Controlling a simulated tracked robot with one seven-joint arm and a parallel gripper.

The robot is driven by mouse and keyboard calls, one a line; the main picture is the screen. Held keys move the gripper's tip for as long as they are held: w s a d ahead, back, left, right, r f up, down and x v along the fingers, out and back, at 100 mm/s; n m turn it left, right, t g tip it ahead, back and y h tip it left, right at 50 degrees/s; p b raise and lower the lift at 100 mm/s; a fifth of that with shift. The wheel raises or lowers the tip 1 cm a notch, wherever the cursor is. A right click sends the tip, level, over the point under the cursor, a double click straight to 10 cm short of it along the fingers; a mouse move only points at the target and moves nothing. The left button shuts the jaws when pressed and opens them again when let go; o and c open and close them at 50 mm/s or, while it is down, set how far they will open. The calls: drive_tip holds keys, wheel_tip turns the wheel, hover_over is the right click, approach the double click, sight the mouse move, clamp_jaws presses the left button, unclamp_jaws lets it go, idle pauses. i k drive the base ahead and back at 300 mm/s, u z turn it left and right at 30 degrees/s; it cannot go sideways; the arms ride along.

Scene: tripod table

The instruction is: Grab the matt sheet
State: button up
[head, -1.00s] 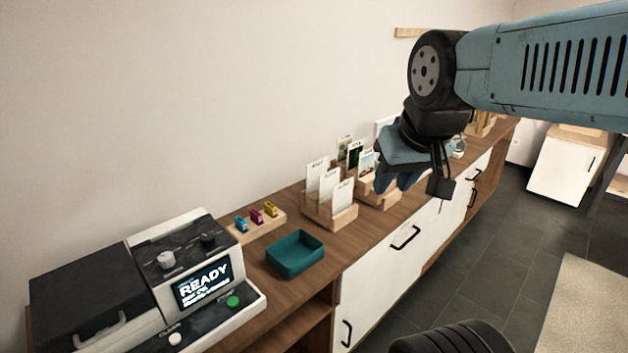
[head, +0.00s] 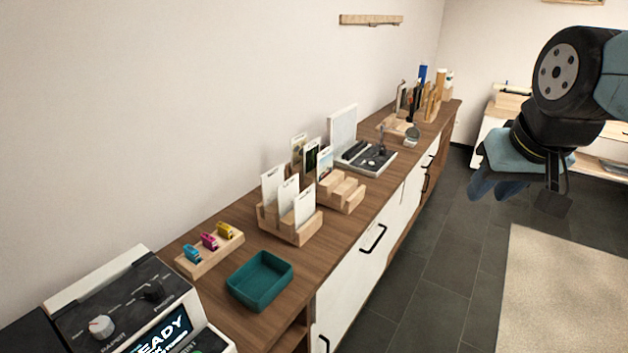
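A light wooden rack (head: 290,232) on the long counter holds several upright white sheets (head: 287,195) with small dark labels at their tops. The labels are too small to read, so I cannot tell which is the matt sheet. Behind it a second wooden rack (head: 345,194) holds picture-printed sheets (head: 311,158) in its rear slots; its front slots look empty. My gripper (head: 494,188) hangs at the right, over the floor side of the counter and well apart from both racks. Its fingers point down and partly overlap, so their opening is unclear. I see nothing held.
A teal tray (head: 262,281) stands empty near the counter's front edge. Left of it are small coloured cartridges (head: 209,241) in a wooden holder and a printer-like machine (head: 125,305) with a lit screen. A black-and-white device (head: 368,158) stands farther back. The tiled floor (head: 440,255) is open.

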sight(270, 181)
drive_tip(key=u, duration=1)
drive_tip(key=i, duration=0.1)
drive_tip(key=z, duration=2.8)
drive_tip(key=i, duration=1.65)
drive_tip(key=u, duration=2.05)
drive_tip(key=i, duration=0.15)
drive_tip(key=u, duration=1.7)
